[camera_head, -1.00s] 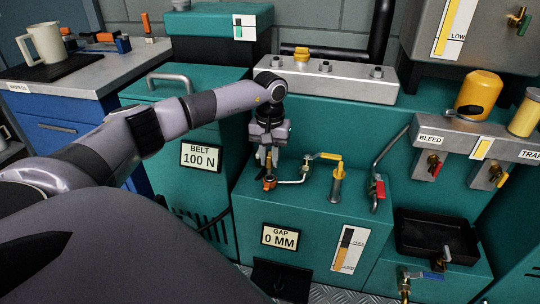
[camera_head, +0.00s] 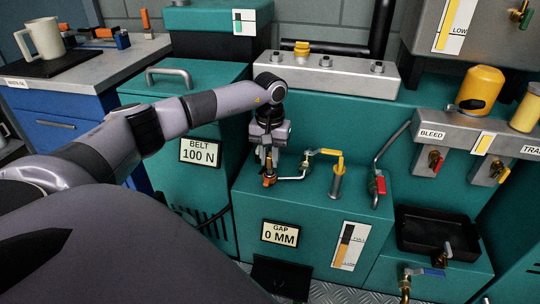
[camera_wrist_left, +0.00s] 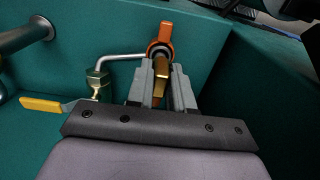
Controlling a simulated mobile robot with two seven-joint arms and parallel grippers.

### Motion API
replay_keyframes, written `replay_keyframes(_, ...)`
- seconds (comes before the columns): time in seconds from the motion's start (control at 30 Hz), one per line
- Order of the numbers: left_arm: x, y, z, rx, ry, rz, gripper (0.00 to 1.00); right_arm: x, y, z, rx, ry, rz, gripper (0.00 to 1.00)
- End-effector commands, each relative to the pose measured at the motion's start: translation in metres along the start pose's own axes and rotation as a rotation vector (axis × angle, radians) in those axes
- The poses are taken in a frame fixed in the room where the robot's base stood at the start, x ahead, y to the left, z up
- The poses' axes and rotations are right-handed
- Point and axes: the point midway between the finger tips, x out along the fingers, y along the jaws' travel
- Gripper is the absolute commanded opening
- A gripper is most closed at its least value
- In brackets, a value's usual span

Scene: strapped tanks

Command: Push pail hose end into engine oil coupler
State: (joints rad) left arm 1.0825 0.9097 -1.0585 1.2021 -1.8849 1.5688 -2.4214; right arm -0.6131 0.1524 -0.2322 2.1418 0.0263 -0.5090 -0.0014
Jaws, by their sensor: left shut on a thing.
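My left gripper (camera_head: 268,166) points down at the front left of the green tank's top. In the left wrist view its fingers (camera_wrist_left: 161,86) are closed around a brass hose end (camera_wrist_left: 160,72). The end of this brass piece meets the orange ring of a coupler (camera_wrist_left: 166,32) on a bent silver pipe. The coupler (camera_head: 269,182) shows orange just under the fingers in the head view. The piece and coupler touch or nearly touch; the fingers hide how deep it sits. A label on the tank front reads GAP 0 MM (camera_head: 280,234). My right gripper is not in view.
A yellow-handled valve (camera_head: 329,153) and a red-handled pipe (camera_head: 380,184) stand right of the gripper. A black tray (camera_head: 408,239) is at the lower right. Yellow canisters (camera_head: 482,88) sit on the grey ledge. A level gauge (camera_head: 348,246) is on the tank front.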

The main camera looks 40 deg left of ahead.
Motion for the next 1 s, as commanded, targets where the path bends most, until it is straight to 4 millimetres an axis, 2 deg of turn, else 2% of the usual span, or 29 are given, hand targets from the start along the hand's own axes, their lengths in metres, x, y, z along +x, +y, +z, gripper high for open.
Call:
replay_keyframes(0.67, 0.018, 0.000, 0.000, 0.000, -0.001, 0.000, 0.00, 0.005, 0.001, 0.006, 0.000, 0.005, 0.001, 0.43)
replay_keyframes(0.7, 0.017, 0.000, 0.000, 0.000, 0.000, 0.000, 0.28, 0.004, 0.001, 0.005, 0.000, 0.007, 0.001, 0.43)
replay_keyframes(0.77, 0.017, 0.000, 0.000, 0.000, 0.000, 0.000, 0.47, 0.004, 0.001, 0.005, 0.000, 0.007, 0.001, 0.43)
replay_keyframes(0.8, 0.017, 0.000, 0.000, 0.001, 0.000, 0.000, 0.51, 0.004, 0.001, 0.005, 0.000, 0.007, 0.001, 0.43)
replay_keyframes(1.0, 0.017, 0.000, 0.000, 0.000, -0.001, 0.000, 0.51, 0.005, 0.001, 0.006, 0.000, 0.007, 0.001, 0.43)
